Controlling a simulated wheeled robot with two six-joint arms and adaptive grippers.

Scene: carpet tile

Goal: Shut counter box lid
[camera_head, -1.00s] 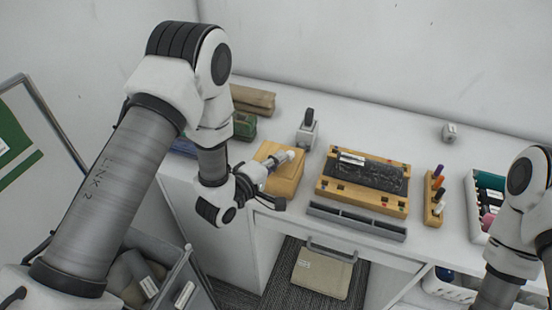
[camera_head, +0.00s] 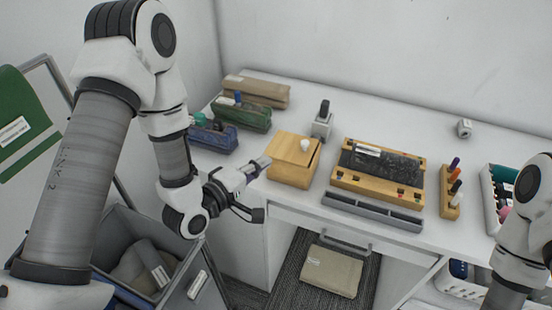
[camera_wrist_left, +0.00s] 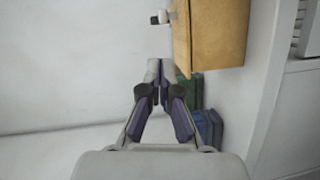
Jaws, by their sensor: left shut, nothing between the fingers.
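The counter box (camera_head: 289,176) is a small wooden box near the counter's front edge. Its lid (camera_head: 286,148), with a white knob (camera_head: 304,145), lies over the top and looks down; a thin dark line shows at its right edge. The box (camera_wrist_left: 218,32) and knob (camera_wrist_left: 158,17) also show at the top of the left wrist view. My left gripper (camera_head: 263,163) is shut and empty, just left of the box; I cannot tell if the tips touch it. In the left wrist view its fingertips (camera_wrist_left: 160,68) are together. My right gripper is out of view.
A wooden tray with a dark panel (camera_head: 378,170), a grey rail (camera_head: 372,212) and a marker stand (camera_head: 450,192) are right of the box. A stamp (camera_head: 322,122) stands behind it. Green (camera_head: 242,115) and blue (camera_head: 213,136) holders are behind left. A grey bin (camera_head: 125,235) is below left.

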